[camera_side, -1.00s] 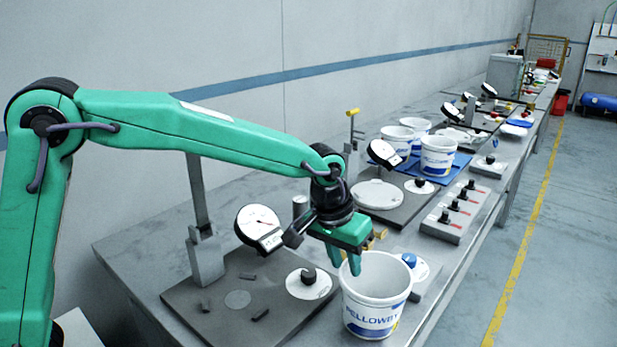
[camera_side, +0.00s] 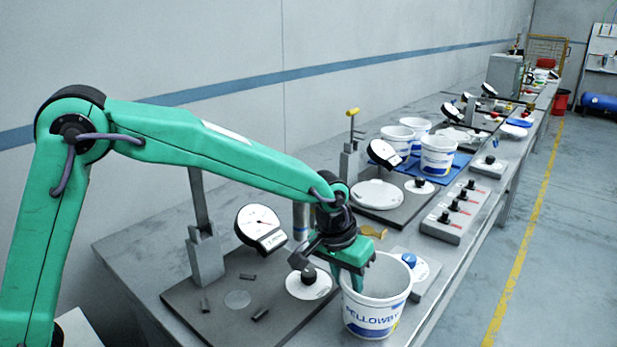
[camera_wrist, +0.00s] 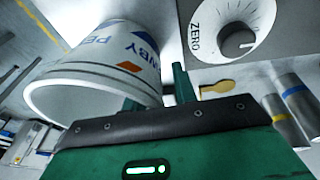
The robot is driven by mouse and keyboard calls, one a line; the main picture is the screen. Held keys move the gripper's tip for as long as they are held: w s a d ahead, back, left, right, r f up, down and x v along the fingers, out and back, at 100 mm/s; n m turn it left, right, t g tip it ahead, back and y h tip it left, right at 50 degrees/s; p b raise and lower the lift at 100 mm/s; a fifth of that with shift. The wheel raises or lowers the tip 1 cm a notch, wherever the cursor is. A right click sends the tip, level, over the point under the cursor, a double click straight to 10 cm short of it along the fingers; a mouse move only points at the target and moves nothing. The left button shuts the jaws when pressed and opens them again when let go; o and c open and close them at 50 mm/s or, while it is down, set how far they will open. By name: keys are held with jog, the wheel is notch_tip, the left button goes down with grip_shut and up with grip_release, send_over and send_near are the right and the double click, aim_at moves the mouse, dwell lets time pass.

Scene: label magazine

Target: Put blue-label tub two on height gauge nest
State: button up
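A white tub (camera_side: 376,311) with blue lettering stands upright near the table's front edge. It also shows tilted by the view angle at upper left in the wrist view (camera_wrist: 105,60), with an orange patch on its label. My gripper (camera_side: 348,278) is at the tub's left rim, pointing down, its fingers spread. One finger appears inside the rim and one outside, with a gap showing beside the wall in the wrist view (camera_wrist: 158,95). A dark plate (camera_side: 205,318) left of the tub has a pale disc, several small dark blocks and a dial gauge (camera_side: 259,227) above; its nest is empty.
A black knob on a white disc (camera_side: 309,284) sits on the plate close behind my gripper. A grey box with a blue knob (camera_side: 415,270) stands right behind the tub. Farther back are another gauge plate (camera_side: 395,217) with a white disc and several tubs on a blue mat (camera_side: 462,162).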

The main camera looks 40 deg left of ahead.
grip_shut()
jog(key=shift+r, duration=0.1)
jog(key=shift+r, duration=0.45)
notch_tip(320, 180, up, 3)
jog(key=shift+r, duration=0.2)
jog(key=s+d+r, duration=0.6)
jog(key=s, duration=0.3)
jog(key=shift+s+d+r, duration=0.25)
jog(key=shift+s+d, duration=0.05)
jog(key=shift+d, duration=0.05)
